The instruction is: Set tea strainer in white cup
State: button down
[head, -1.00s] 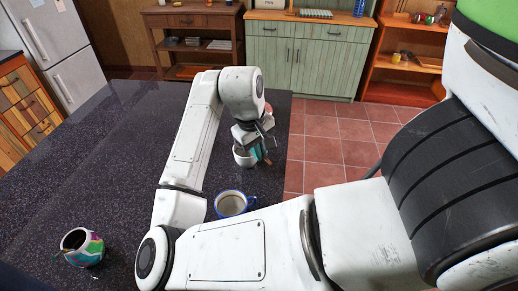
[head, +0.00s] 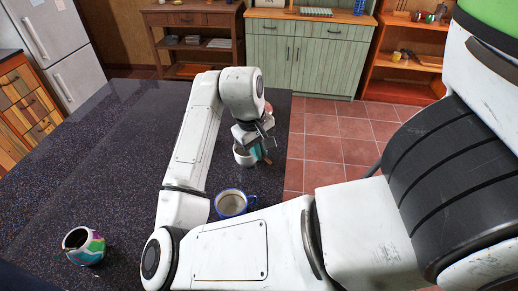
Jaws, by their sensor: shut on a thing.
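The white cup (head: 241,157) stands on the dark speckled counter near its right edge, partly covered by my gripper. My gripper (head: 260,146) points down at the cup's mouth and right side. It is shut on the tea strainer, which is mostly hidden by the fingers and the cup. Teal and brown parts show at the fingers, but I cannot tell which belong to the strainer. I also cannot tell whether the strainer touches the cup.
A white mug with a blue rim (head: 231,203) stands nearer me, close to my arm. A colourful round pot (head: 84,246) stands at the counter's front left. A pinkish thing (head: 268,108) shows partly behind my wrist. The left and middle of the dark counter (head: 115,160) are clear.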

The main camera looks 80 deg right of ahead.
jog(key=shift+f, duration=0.2)
jog(key=shift+f, duration=0.3)
jog(key=shift+f, duration=0.7)
dwell(1.1)
jog(key=shift+r, duration=0.1)
dwell(0.6)
jog(key=shift+f+p, duration=0.2)
jog(key=shift+p, duration=0.25)
dwell(1.1)
jog(key=c, duration=1.2)
grip_release()
